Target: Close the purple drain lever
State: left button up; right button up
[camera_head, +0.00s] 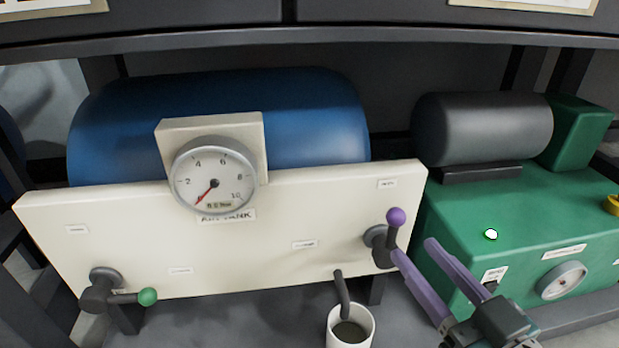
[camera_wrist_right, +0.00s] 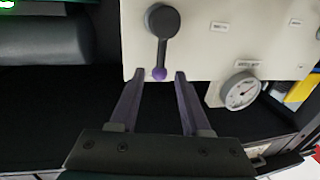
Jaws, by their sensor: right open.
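The purple drain lever (camera_head: 396,217) is on the right end of the cream panel. Its dark arm points up from its hub, with a purple ball at the tip. In the right wrist view the purple ball (camera_wrist_right: 160,73) appears between the fingertips. My right gripper (camera_head: 414,249) is open, its purple fingers reaching in from the lower right. One fingertip is close to the lever's hub in the head view. In the right wrist view the gripper (camera_wrist_right: 158,76) holds nothing, and I cannot tell whether it touches the lever. My left gripper is not in view.
The cream panel (camera_head: 290,222) carries a round gauge (camera_head: 214,182) and a green-tipped lever (camera_head: 147,297). A blue tank (camera_head: 310,115) lies behind it. A white cup (camera_head: 350,325) stands below a drain pipe (camera_head: 342,292). A green machine (camera_head: 480,205) stands at the right.

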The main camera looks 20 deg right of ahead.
aim_at(397, 229)
jog(key=w+b, duration=0.2)
jog(key=w, duration=0.4)
jog(key=shift+w+d, duration=0.1)
jog(key=shift+w, duration=0.3)
grip_shut()
jog(key=shift+r, duration=0.1)
